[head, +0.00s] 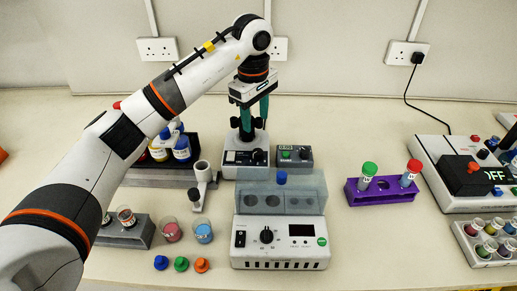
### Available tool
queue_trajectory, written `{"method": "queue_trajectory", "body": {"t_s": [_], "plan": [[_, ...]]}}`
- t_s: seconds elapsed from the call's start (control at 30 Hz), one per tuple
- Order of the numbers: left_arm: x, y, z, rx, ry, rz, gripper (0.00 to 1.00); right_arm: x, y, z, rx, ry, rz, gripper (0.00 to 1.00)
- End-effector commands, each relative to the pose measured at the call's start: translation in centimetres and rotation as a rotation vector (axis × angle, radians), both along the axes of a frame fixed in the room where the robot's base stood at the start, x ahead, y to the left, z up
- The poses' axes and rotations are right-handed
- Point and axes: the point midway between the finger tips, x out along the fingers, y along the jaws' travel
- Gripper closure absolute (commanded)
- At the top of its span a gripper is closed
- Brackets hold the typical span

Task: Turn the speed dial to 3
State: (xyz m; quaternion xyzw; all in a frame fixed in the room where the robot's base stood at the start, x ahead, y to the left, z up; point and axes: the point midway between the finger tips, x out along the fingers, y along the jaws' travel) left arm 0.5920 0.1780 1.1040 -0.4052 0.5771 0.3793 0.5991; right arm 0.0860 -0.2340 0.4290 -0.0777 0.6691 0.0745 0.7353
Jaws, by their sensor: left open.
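My left gripper (254,119) reaches in over the back middle of the bench, pointing down with its green fingers apart and nothing seen between them. It hangs at the top of a small grey device (236,158), whose black top part is partly hidden behind the fingers. A small black dial (258,156) is on this device's front panel, below the fingers and apart from them. A larger black dial (266,235) is on the front of a white bath unit (300,262). The dial labels are too small to read, so I cannot tell which is the speed dial. My right gripper is not in view.
A small timer box (304,163) stands right of the grey device. A purple rack (360,196) holds tubes at the right. A white box (440,150) reading OFF is farther right. A grey stand (201,172) and beakers (203,232) are at left. Bench between rack and bath is clear.

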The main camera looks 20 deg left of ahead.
Motion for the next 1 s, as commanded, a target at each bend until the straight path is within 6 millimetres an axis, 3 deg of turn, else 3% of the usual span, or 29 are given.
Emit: {"method": "queue_trajectory", "body": {"t_s": [0.53,0.7,1.0], "plan": [[0.3,-0.4,-9.5,-0.006,0.003,-0.001,0.51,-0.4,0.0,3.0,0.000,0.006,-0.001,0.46],[0.4,-0.4,-10.8,-0.006,0.000,-0.001,0.51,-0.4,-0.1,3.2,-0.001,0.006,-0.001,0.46],[0.5,-0.4,-11.0,-0.007,0.000,-0.002,0.51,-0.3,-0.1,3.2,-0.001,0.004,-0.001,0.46]]}}
